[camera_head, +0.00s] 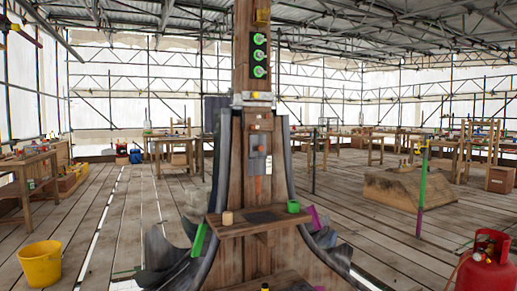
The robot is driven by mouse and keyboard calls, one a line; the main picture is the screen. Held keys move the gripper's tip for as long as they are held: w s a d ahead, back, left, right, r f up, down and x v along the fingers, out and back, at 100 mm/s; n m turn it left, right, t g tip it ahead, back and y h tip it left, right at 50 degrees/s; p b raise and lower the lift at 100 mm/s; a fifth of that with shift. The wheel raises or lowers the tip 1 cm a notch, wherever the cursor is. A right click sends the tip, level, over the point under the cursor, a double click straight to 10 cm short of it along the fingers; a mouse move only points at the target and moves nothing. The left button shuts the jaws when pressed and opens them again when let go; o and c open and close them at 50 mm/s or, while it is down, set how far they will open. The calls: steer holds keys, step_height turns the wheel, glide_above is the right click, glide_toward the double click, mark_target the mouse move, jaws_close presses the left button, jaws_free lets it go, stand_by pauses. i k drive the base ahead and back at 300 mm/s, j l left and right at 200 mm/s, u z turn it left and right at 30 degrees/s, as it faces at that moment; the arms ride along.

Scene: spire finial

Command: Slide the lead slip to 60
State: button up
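A wooden post (245,55) stands in the middle, with curved grey sheets flaring down both sides of its lower part. On its front is a small grey piece (258,163) with an orange strip (258,186) below it. I cannot tell whether this piece is the lead slip. No scale or number 60 is legible at this size. My gripper is not in view.
A yellow bucket (41,264) stands at left, a red gas cylinder (485,264) at right. A wooden block (408,190) lies right. Plank floor is open at left.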

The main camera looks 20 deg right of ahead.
mark_target(257, 143)
steer(key=i+l+z, duration=0.4)
steer(key=i, duration=0.25)
steer(key=i+l+z, duration=0.15)
steer(key=i+z, duration=0.2)
steer(key=i, duration=0.3)
steer(key=i+z, duration=0.4)
steer(key=i, duration=0.3)
